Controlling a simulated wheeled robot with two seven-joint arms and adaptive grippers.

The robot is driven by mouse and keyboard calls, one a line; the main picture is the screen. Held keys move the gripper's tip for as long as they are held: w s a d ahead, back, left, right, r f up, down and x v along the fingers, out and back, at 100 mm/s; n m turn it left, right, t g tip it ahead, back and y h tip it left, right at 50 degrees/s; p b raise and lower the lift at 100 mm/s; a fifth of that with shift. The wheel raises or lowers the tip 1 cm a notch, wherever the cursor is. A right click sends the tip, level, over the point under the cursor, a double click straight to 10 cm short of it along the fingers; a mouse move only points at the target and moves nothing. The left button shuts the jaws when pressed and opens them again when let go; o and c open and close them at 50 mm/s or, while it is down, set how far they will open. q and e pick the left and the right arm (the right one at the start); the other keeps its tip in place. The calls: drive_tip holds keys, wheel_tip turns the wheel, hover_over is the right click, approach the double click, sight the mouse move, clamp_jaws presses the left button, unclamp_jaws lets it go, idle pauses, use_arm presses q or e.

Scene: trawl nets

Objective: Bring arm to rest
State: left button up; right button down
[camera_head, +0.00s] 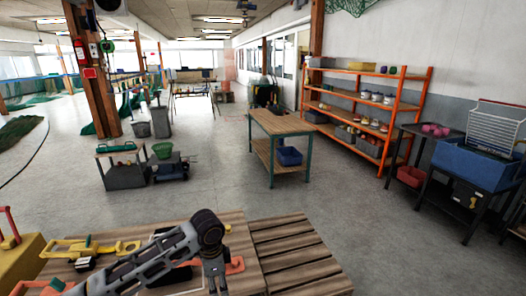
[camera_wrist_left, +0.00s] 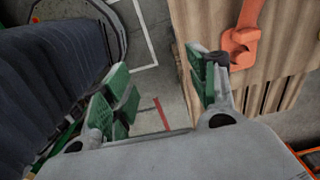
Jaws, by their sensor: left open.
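My left arm reaches in from the bottom left of the head view, over a wooden slatted surface (camera_head: 285,240). Its gripper (camera_head: 217,280) points down near the bottom edge, beside an orange tool (camera_head: 235,266). In the left wrist view, the gripper (camera_wrist_left: 160,92) has its green-padded fingers spread apart with nothing between them. The orange tool (camera_wrist_left: 238,45) lies on the wood just beyond the right finger, and I cannot tell whether they touch. Floor shows between the fingers. My right gripper is in neither view.
A yellow tool (camera_head: 90,248) lies on the wood left of my arm, and a dark flat thing (camera_head: 170,240) lies behind the arm. A workbench (camera_head: 280,123), an orange shelf rack (camera_head: 398,108) and a cart (camera_head: 122,150) stand farther off. Open floor (camera_head: 215,190) lies between.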

use_arm(q)
drive_tip(key=shift+s+d+f+n+t+h, duration=0.8)
drive_tip(key=shift+s+d+f+n+h, duration=0.6)
drive_tip(key=shift+s+d, duration=2.55)
drive_tip(key=s+a+f+n+t+y, duration=0.2)
drive_tip(key=s+a+f+n+y, duration=0.1)
drive_tip(key=s+a+n, duration=1.05)
wheel_tip(320, 180, down, 33)
drive_tip(key=s+a+m+g, duration=0.2)
drive_tip(key=a+m, duration=0.1)
drive_tip(key=m, duration=0.1)
drive_tip(key=s+a+f, duration=0.2)
drive_tip(key=s+f, duration=0.8)
drive_tip(key=s, duration=0.1)
drive_tip(key=s+a+f, duration=0.2)
drive_tip(key=s+f, duration=0.7)
drive_tip(key=s, duration=0.1)
drive_tip(key=shift+s+f+g, duration=0.35)
drive_tip(key=shift+f+g, duration=0.05)
